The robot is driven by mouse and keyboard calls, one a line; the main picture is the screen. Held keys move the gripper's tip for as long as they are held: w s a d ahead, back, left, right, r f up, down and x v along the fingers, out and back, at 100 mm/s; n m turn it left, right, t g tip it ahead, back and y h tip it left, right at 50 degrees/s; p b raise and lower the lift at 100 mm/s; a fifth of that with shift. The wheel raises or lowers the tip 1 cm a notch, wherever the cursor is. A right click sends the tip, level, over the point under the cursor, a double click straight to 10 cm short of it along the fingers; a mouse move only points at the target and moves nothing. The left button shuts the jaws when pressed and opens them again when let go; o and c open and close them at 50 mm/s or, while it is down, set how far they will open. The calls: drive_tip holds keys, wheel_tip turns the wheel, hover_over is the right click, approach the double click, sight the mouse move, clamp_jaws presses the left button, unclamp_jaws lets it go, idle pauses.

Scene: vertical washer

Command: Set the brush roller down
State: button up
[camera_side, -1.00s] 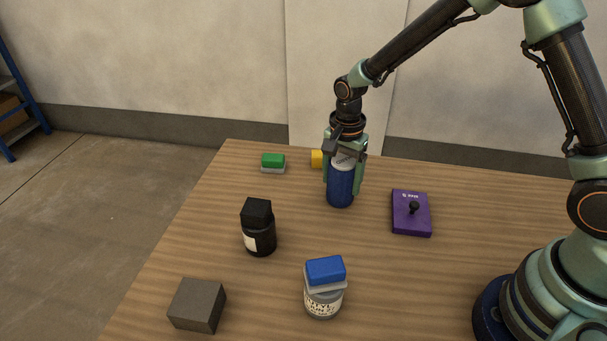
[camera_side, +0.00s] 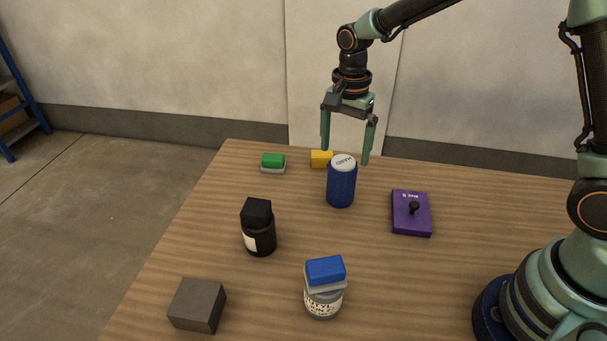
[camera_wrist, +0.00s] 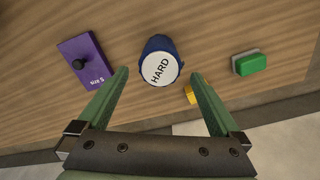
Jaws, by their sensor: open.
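The brush roller, a dark blue cylinder (camera_side: 341,187) with a white top, stands upright on the wooden table, towards the back. In the wrist view its white top (camera_wrist: 160,69) reads "HARD". My gripper (camera_side: 345,152) is open and empty above it, with its fingers pointing down. In the wrist view the two fingers (camera_wrist: 160,75) sit wide apart, one on each side of the roller, with visible gaps.
A purple plate with a black knob (camera_side: 411,213) lies right of the roller. A yellow block (camera_side: 320,159) is just behind it, and a green block (camera_side: 273,162) is further left. A black bottle (camera_side: 259,232), a blue-capped jar (camera_side: 325,288) and a grey block (camera_side: 197,305) stand nearer the front.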

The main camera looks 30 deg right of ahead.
wheel_tip(320, 180, up, 4)
drive_tip(key=shift+s+d+f, duration=0.1)
drive_tip(key=shift+f, duration=0.05)
drive_tip(key=s+d+r+n+t, duration=0.2)
drive_tip(key=s+d+r+n, duration=0.1)
drive_tip(key=s+n, duration=0.3)
drive_tip(key=s+d+r+n+t, duration=0.3)
drive_tip(key=s+r+n, duration=0.3)
drive_tip(key=s+n, duration=0.1)
drive_tip(key=shift+s+t, duration=0.3)
drive_tip(key=shift+s, duration=0.25)
